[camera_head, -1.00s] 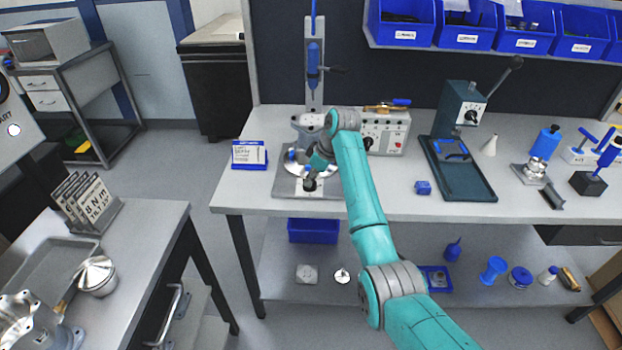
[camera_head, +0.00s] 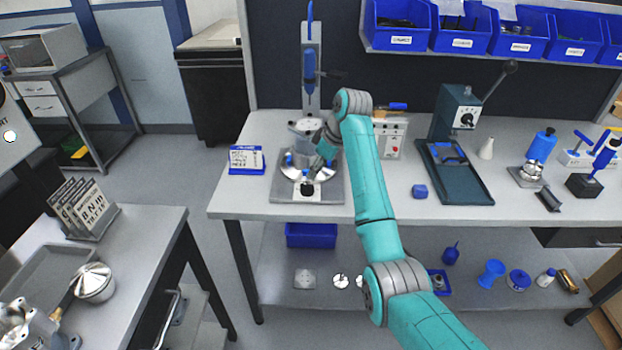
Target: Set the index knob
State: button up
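A press-like fixture stands on the bench with a flat grey base plate (camera_head: 325,190) and a tall column (camera_head: 311,75). A small black knob (camera_head: 307,189) sits at the front of the base plate; I take it for the index knob. Behind it is a round silver disc (camera_head: 290,172) with blue parts beside it. My gripper (camera_head: 316,164) hangs over the disc's right side, behind and above the knob, and looks apart from it. The fingers are too small and partly hidden to tell open from shut. The knob's setting is too small to read.
A blue-framed card (camera_head: 246,160) stands left of the fixture. A grey control box (camera_head: 390,140) stands behind my arm.

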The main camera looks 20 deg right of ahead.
jog(key=shift+v, duration=2.55)
